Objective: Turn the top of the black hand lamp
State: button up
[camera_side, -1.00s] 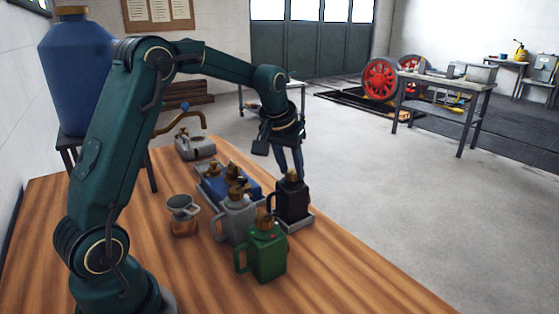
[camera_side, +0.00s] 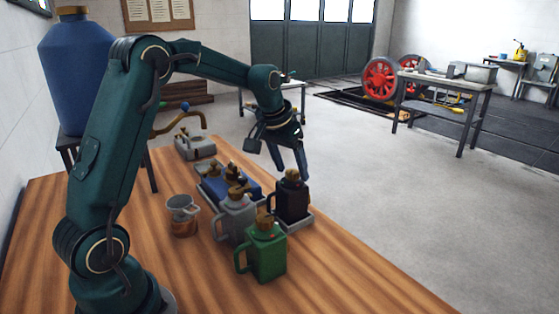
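The black hand lamp (camera_side: 293,202) stands upright on a grey tray (camera_side: 298,224) at the right of the lamp group. Its brown top (camera_side: 292,175) shows between my fingertips. My gripper (camera_side: 293,173) points down over the black lamp. Its two fingers look spread apart, one to the left and one to the right of the top. I cannot tell whether either finger touches it.
A green lamp (camera_side: 266,253) and a grey lamp (camera_side: 237,220) stand close in front and left. The wooden bench (camera_side: 340,275) is clear at front right.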

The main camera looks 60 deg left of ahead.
aim_at(285, 189)
jog(key=shift+v, duration=2.6)
jog(key=shift+x, duration=2.65)
grip_shut()
